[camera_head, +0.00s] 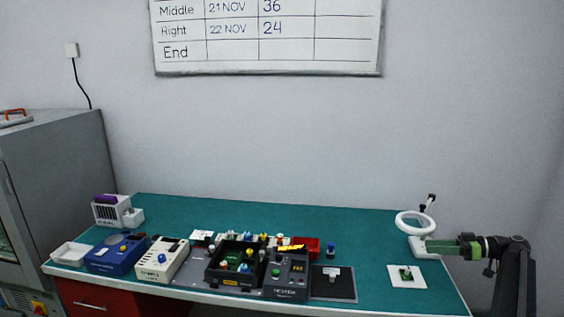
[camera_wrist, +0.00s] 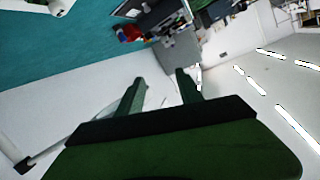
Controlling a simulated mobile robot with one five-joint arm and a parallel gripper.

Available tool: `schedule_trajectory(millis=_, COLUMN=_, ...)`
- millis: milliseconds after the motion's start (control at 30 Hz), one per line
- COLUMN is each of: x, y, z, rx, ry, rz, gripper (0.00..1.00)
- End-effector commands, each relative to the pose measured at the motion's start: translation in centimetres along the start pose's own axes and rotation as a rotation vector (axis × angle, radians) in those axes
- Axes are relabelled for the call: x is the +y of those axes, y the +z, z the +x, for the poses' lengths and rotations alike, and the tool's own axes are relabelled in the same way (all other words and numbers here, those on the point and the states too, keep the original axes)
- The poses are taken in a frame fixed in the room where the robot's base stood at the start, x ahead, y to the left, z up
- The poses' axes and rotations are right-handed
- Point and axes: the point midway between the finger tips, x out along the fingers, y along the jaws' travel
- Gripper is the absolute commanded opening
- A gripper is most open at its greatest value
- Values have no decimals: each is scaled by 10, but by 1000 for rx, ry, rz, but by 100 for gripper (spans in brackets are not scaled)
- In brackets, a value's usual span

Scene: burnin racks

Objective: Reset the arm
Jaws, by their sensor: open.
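My gripper (camera_head: 438,246) is at the right end of the green-topped bench in the head view, with my dark arm coming in from the right edge. Its green end points left, in front of the white foot of a ring-shaped magnifier lamp (camera_head: 402,226). In the wrist view my gripper (camera_wrist: 160,77) shows two dark green fingers spread apart with nothing between them. The wrist view is strongly tilted, with the bench at upper left and ceiling lights at right.
The bench (camera_head: 365,225) holds a blue device (camera_head: 112,258), a white device (camera_head: 160,262), a black bin (camera_head: 222,277) of small parts, a red tray (camera_head: 312,246) and a dark mat (camera_head: 340,289). A white pad (camera_head: 396,282) lies below my gripper. The back right is mostly clear.

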Motion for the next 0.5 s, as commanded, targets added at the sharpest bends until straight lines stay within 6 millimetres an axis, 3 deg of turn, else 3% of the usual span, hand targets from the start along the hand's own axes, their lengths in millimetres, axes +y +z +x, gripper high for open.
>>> schedule_trajectory(millis=167, x=-24, y=27, z=72, rx=-155, ry=-1, rz=169, gripper=43)
schedule_trajectory(millis=267, x=-49, y=53, z=128, rx=-299, ry=23, rz=310, gripper=43)
schedule_trajectory(millis=400, x=-112, y=113, z=218, rx=-601, ry=155, rz=553, gripper=43)
schedule_trajectory(millis=500, x=-168, y=161, z=262, rx=-829, ry=359, rz=691, gripper=43)
